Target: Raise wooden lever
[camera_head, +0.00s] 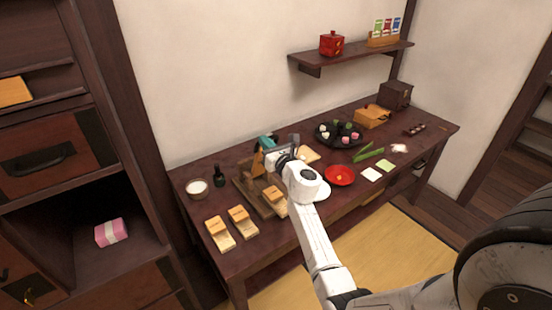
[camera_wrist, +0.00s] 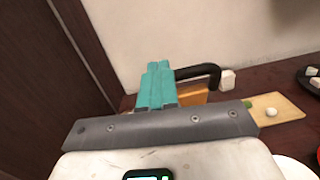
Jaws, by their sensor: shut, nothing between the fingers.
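A wooden press-like device with a dark base board (camera_head: 246,197) stands on the table's left half. An upright wooden piece (camera_head: 258,166) rises from it; I cannot tell for sure whether this is the lever. My gripper (camera_head: 266,142) has teal fingers, above and beside that piece in the head view. In the wrist view the teal fingers (camera_wrist: 156,86) are together and empty. An orange-brown wooden part (camera_wrist: 193,95) shows just beyond them, beside a black curved bar (camera_wrist: 200,72) with a pale end. My arm and hand hide part of the device, and contact is unclear.
Wooden blocks (camera_head: 219,233) lie at the table's front left. A white-filled bowl (camera_head: 197,188) and dark bottle (camera_head: 219,177) stand behind. A red plate (camera_head: 339,176), black platter (camera_head: 339,133) and wooden box (camera_head: 372,116) lie right. A shelf (camera_head: 352,53) hangs above.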

